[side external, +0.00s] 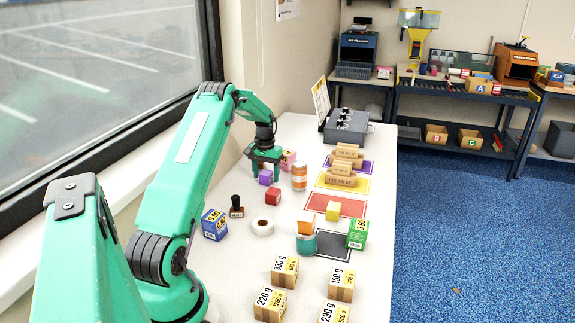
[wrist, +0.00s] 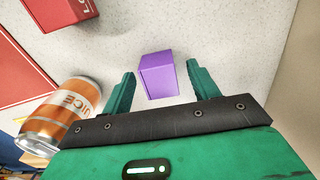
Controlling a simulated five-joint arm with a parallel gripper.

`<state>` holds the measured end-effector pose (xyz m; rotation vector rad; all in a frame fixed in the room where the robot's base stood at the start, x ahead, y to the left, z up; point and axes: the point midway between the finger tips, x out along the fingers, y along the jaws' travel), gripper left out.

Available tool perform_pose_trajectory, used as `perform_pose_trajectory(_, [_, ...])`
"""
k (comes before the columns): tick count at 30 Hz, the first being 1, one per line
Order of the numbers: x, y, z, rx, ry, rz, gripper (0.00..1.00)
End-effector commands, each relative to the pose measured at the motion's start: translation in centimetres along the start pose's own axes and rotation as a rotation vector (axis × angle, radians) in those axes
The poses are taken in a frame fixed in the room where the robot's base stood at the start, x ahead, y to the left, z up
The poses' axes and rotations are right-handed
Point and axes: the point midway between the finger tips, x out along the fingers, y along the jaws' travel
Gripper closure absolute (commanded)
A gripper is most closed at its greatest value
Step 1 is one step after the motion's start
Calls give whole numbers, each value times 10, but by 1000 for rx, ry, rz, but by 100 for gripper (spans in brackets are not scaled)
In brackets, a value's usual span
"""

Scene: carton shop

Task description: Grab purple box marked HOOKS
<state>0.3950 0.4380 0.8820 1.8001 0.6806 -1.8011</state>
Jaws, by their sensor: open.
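A small purple box (wrist: 158,76) stands on the white table. No HOOKS marking is readable on the faces I see. In the wrist view it sits between the two green fingers of my gripper (wrist: 160,70), with a gap on each side. In the side view the purple box (side external: 265,178) shows right at the fingertips of my gripper (side external: 265,168), which points down at the table. The fingers are apart and hold nothing.
An orange juice can (side external: 299,177) lies to the left in the wrist view (wrist: 62,113). A red box (side external: 273,196) and a pink box (side external: 289,158) stand close by. A tape roll (side external: 262,226), a dark bottle (side external: 236,207) and a blue box (side external: 214,224) are nearer the camera.

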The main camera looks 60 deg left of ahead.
Motion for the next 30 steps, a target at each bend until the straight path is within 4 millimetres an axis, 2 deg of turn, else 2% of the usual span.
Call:
perform_pose_trajectory(4, [5,0,0,0,1,0,40])
perform_pose_trajectory(17, [5,0,0,0,1,0,40])
perform_pose_trajectory(20, [5,0,0,0,1,0,56])
perform_pose_trajectory(25, [5,0,0,0,1,0,89])
perform_pose_trajectory(30, [5,0,0,0,1,0,90])
